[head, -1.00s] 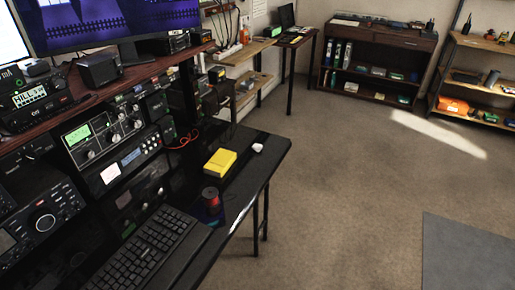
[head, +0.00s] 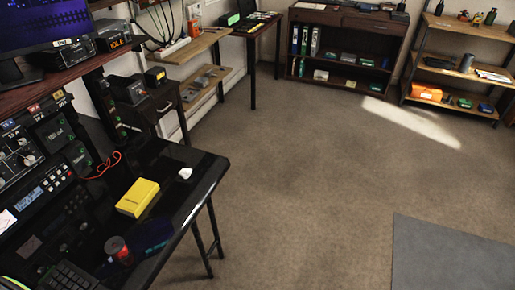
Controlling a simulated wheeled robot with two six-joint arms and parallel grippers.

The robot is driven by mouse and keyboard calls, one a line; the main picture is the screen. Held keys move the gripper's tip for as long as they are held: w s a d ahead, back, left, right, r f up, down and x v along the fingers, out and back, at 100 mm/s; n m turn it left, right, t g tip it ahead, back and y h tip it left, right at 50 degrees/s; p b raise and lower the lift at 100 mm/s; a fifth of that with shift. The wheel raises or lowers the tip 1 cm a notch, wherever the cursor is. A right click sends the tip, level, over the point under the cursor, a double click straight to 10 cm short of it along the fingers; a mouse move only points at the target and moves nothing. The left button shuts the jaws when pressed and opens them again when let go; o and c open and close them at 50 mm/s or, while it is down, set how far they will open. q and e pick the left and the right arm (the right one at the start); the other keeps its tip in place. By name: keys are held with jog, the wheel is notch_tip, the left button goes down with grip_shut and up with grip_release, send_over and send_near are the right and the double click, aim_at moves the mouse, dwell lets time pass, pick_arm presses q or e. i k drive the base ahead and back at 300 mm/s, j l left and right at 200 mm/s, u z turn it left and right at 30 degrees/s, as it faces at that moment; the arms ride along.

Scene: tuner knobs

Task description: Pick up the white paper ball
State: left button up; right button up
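The white paper ball (head: 185,173) is a small white lump on the black desk (head: 205,172), near its far right corner. It lies just beyond and to the right of a yellow box (head: 138,198), apart from it. Nothing covers it. Neither of my grippers shows in the head view.
A dark can with a red top (head: 118,248) and a black keyboard (head: 68,277) are nearer on the desk. Radio gear lines its left side. Open carpet (head: 300,190) lies to the right, with a grey mat (head: 450,255). Shelves stand along the back wall.

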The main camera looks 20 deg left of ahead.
aim_at(185, 173)
jog(key=i+l, duration=0.15)
jog(key=i, duration=0.4)
jog(key=i+l, duration=0.2)
jog(key=i, duration=0.35)
jog(key=i+l, duration=0.15)
jog(key=i, duration=0.4)
jog(key=i+u, duration=0.25)
jog(key=u, duration=0.2)
jog(key=i+l+u, duration=0.15)
jog(key=u, duration=0.35)
jog(key=i+l+u, duration=0.25)
jog(key=u, duration=0.2)
jog(key=i+l+u, duration=0.2)
jog(key=u, duration=0.25)
jog(key=l, duration=0.05)
